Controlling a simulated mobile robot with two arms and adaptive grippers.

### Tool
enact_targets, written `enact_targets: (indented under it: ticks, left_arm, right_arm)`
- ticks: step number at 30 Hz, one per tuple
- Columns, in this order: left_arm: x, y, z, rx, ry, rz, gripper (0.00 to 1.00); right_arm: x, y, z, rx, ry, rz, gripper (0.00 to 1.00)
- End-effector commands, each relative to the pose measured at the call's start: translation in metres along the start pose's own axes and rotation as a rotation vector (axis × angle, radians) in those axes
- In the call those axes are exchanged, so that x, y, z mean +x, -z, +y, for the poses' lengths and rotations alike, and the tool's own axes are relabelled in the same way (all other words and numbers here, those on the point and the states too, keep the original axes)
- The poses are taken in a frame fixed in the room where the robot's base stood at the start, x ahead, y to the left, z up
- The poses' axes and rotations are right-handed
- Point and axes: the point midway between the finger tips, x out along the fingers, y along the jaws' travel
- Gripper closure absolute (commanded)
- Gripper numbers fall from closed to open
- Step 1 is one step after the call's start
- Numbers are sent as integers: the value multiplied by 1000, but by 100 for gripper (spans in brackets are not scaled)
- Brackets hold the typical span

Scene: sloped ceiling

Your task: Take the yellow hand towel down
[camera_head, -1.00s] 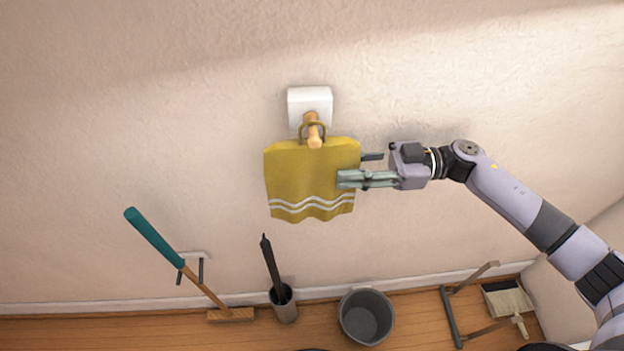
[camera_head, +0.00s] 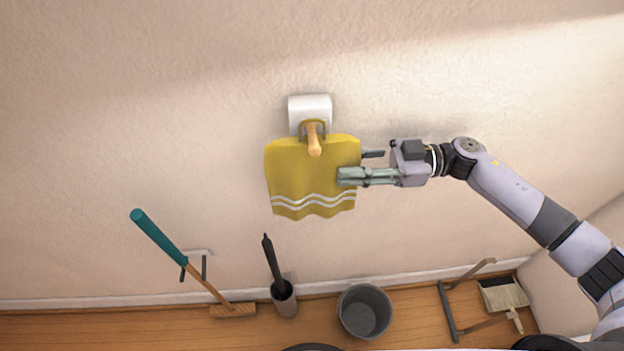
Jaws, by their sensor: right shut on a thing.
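The yellow hand towel (camera_head: 308,178) with white wavy stripes hangs in front of the wall. Its loop (camera_head: 303,127) is around the wooden peg (camera_head: 314,140), which sticks out of a white wall block (camera_head: 310,106). The loop sits near the block end of the peg. My right gripper (camera_head: 358,165) is shut on the towel's right edge, one finger in front of the cloth and the other mostly behind it. My left gripper is not in view.
Below, a teal-handled broom (camera_head: 158,238) leans by a wall holder (camera_head: 197,252). A dark umbrella-like object stands in a grey holder (camera_head: 286,300). A grey bucket (camera_head: 365,312) and a dustpan (camera_head: 503,294) are on the wooden floor. The wall around the towel is clear.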

Motion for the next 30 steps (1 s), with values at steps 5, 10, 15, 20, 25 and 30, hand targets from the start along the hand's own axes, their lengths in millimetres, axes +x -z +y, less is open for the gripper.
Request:
enact_targets:
  ticks: [5,10,15,20,25,30]
  left_arm:
    - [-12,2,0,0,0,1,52]
    - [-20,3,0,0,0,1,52]
    - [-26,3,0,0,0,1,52]
    - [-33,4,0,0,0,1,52]
    - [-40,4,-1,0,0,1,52]
    - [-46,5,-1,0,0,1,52]
  right_arm:
    - [2,10,-14,-7,7,15,100]
    - [2,11,-26,-7,9,14,100]
    - [2,10,-38,-7,10,15,100]
    - [1,9,-50,-6,9,13,100]
    - [1,8,-61,-4,8,12,100]
    - [1,7,-73,-4,7,9,100]
